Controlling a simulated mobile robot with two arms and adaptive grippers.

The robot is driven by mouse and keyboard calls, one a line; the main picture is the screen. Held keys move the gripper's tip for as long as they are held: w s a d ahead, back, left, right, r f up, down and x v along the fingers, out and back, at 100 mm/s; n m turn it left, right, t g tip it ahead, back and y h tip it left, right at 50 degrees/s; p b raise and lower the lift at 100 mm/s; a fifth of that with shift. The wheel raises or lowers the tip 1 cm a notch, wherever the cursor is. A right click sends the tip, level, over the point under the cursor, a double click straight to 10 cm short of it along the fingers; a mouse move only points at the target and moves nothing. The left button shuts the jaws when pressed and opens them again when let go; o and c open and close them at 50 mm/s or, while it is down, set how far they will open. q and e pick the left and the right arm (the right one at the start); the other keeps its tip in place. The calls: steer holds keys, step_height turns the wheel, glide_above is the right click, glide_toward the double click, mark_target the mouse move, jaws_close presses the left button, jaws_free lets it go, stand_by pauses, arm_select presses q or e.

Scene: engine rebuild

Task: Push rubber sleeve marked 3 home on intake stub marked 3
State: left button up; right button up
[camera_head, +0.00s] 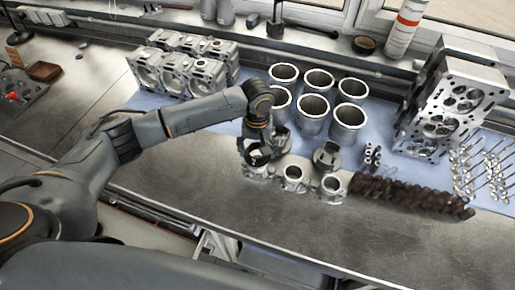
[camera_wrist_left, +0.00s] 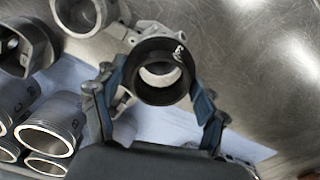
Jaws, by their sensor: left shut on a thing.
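My left gripper (camera_head: 260,158) is over the left end of a row of small silver castings with round openings. In the left wrist view my left gripper (camera_wrist_left: 158,92) is shut on a black rubber sleeve (camera_wrist_left: 150,95), one finger on each side. The sleeve has a light mark on its rim that looks like a 3. A silver casting (camera_wrist_left: 148,28) shows partly behind it; the sleeve hides the rest. I cannot tell whether sleeve and stub touch. The middle casting (camera_head: 293,187) and right casting (camera_head: 331,194) stand beside. Their numbers are too small to read. My right gripper is not in view.
Several cylinder liners (camera_head: 349,116) stand behind on a blue mat (camera_head: 228,128), with a piston (camera_head: 327,156) close by. A dark lobed shaft (camera_head: 410,195) lies right of the castings. The steel bench top (camera_head: 205,180) in front is clear.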

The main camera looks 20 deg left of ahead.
arm_select(q)
steer(key=shift+f, duration=0.8)
stand_by(0.9)
steer(key=shift+f, duration=0.25)
steer(key=o, duration=0.6)
steer(key=c, duration=0.5)
steer(key=shift+c, duration=0.2)
